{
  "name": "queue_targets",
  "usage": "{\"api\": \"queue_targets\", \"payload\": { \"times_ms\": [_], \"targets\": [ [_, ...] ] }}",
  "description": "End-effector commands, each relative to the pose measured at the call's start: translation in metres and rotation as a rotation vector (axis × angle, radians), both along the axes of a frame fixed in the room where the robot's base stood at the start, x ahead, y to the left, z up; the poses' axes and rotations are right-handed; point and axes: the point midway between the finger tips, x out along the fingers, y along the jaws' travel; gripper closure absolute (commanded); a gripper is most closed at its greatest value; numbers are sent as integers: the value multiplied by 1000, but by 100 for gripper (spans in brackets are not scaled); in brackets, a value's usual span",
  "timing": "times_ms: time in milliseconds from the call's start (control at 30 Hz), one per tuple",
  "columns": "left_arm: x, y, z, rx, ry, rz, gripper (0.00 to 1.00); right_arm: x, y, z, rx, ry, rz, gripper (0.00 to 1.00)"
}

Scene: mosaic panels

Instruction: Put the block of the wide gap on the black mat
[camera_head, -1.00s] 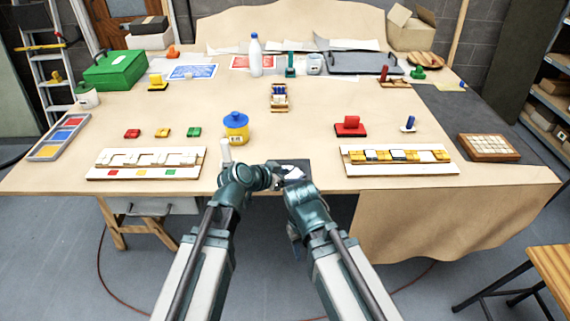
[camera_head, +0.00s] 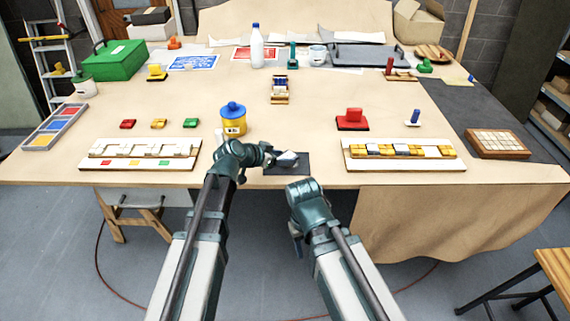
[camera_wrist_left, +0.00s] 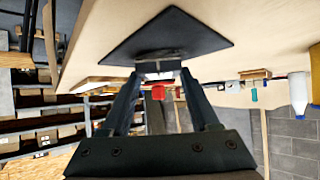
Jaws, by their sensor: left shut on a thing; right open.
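The black mat (camera_head: 300,169) lies at the table's front edge, between two panels. My right gripper (camera_head: 296,240) hangs open in front of the table edge. The left panel (camera_head: 140,163) has a white row above red, yellow and green marks. The right panel (camera_head: 400,165) has yellow and white pieces.
Small red (camera_head: 128,124), yellow (camera_head: 159,123) and green (camera_head: 191,122) blocks lie behind the left panel. A yellow jar with a blue lid (camera_head: 233,120) stands near my left arm. A red stamp-like block (camera_head: 352,119) stands behind the right panel. The table's middle is fairly clear.

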Motion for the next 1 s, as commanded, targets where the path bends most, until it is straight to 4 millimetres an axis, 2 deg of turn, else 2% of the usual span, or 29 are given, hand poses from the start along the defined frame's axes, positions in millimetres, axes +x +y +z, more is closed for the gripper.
{"api": "queue_targets", "payload": {
  "times_ms": [33, 433, 467, 600, 633, 1000],
  "targets": [
    [0, 2, -11, 0, 0, 0, 99, 0, 0, -11, 0, 0, 0, 50],
    [0, 3, -12, 0, 0, -1, 99, 0, 0, -12, 0, 0, 0, 50],
    [0, 4, -12, 0, 0, -1, 37, 0, 0, -12, 0, 0, 0, 50],
    [0, 3, -11, 0, 0, -1, 12, 0, 0, -11, 0, 0, 0, 50],
    [0, 3, -11, 0, 0, -1, 8, 0, 0, -11, 0, 0, 0, 50],
    [-2, 5, -5, 0, 0, -1, 8, 0, 0, -5, 0, 0, 0, 50]
  ]
}}
